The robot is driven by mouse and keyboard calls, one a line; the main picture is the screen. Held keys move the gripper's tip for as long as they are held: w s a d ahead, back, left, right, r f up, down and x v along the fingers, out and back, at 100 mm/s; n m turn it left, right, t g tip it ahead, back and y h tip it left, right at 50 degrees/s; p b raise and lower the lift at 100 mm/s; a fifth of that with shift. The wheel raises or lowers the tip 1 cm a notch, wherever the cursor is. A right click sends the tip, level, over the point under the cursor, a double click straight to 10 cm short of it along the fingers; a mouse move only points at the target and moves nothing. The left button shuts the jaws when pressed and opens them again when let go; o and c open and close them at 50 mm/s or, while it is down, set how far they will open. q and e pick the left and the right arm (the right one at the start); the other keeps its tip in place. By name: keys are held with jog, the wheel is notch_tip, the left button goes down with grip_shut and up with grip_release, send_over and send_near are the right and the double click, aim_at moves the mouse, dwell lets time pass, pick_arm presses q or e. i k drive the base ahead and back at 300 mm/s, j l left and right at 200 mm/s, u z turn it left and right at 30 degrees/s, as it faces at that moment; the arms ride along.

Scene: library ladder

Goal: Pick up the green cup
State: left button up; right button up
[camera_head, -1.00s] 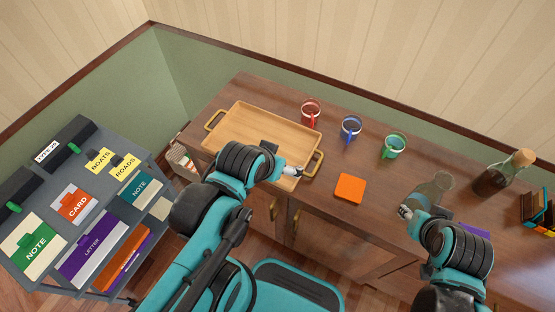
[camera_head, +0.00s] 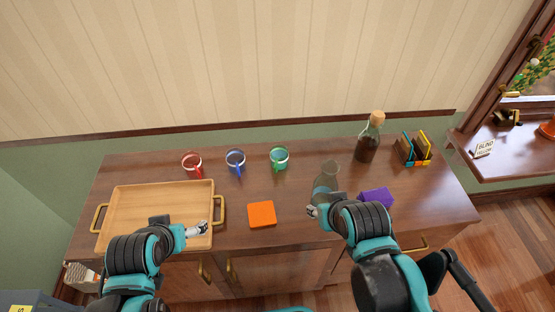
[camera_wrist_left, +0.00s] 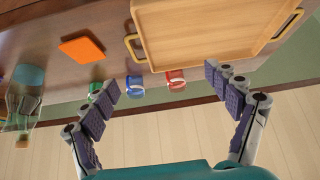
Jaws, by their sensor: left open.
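The green cup (camera_head: 279,158) stands upright on the wooden cabinet top, at the right end of a row with a blue mug (camera_head: 236,161) and a red mug (camera_head: 192,163). In the left wrist view the green cup (camera_wrist_left: 95,91) is partly hidden behind a finger. My left gripper (camera_head: 200,229) is over the tray's front right corner, well in front and left of the green cup. In its wrist view my left gripper (camera_wrist_left: 162,82) is open and empty. My right gripper (camera_head: 312,211) is by the clear glass vessel; its jaws are too small to judge.
A wooden tray (camera_head: 118,200) with brass handles fills the cabinet's left part. An orange square (camera_head: 262,214) lies in front of the green cup. A clear glass vessel (camera_head: 327,180), corked bottle (camera_head: 370,140), purple block (camera_head: 376,197) and small rack (camera_head: 413,150) stand to the right.

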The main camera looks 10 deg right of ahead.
aim_at(279, 154)
jog(key=k+l+z, duration=0.1)
jog(key=z, duration=0.3)
jog(key=l+z, duration=0.15)
jog(key=z, duration=0.2)
jog(key=k+l+z, duration=0.1)
jog(key=z, duration=0.3)
jog(key=l, duration=0.1)
